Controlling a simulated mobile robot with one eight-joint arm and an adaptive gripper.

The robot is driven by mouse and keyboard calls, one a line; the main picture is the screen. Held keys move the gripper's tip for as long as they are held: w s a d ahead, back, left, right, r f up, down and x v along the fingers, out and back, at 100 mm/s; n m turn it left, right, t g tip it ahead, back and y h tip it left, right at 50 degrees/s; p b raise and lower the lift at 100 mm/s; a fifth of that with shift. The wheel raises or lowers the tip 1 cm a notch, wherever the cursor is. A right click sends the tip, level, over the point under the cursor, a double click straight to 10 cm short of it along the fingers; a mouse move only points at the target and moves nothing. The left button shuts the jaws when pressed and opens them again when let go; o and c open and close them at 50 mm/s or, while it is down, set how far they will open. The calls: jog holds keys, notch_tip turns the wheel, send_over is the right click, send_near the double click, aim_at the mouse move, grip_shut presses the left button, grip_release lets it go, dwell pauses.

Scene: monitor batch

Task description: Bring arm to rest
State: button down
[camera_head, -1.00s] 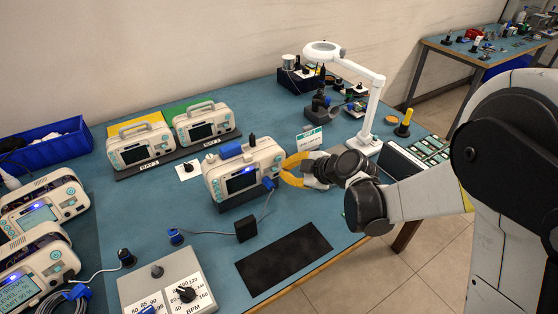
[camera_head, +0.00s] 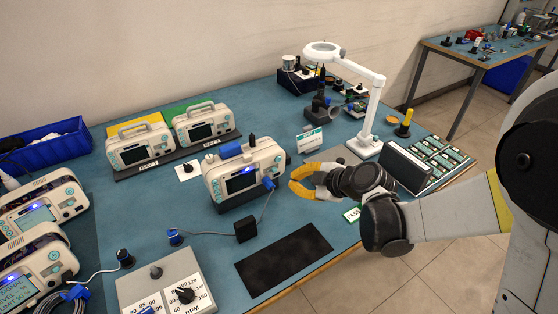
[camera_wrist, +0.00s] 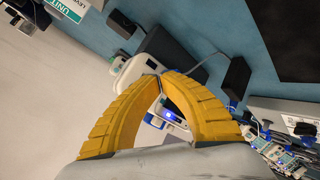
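My gripper (camera_head: 291,177) has yellow ribbed fingers and is at the right of the white monitor on the middle of the bench (camera_head: 246,172). In the camera_head view it is apart from this monitor, over the blue mat. In the camera_wrist view the two fingers (camera_wrist: 160,74) arch together and their tips appear to meet, with nothing held between them. The white monitor (camera_wrist: 132,72) shows beyond the fingers. My arm comes in from the right side of the camera_head view.
A white magnifier lamp (camera_head: 369,115) and a dark-sided tray of green boards (camera_head: 405,168) stand right of the gripper. Two monitors sit on a rack (camera_head: 180,157) behind left. A dial box (camera_head: 165,285) and black pad (camera_head: 284,260) lie in front.

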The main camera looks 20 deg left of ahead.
jog(key=s+d+r+m+t+h, duration=0.1)
jog(key=s+d+r+m+h, duration=0.15)
jog(key=d+r+m, duration=0.45)
jog(key=s+d+r+m+t+h, duration=0.1)
jog(key=s+d+r+m+h, duration=0.2)
jog(key=d, duration=0.7)
jog(key=s+d+m+h, duration=0.4)
jog(key=s+d+m, duration=0.7)
jog(key=s+d, duration=0.2)
jog(key=shift+s+d+r+m, duration=0.15)
jog(key=shift+d+r+m, duration=0.15)
jog(key=shift+d, duration=1)
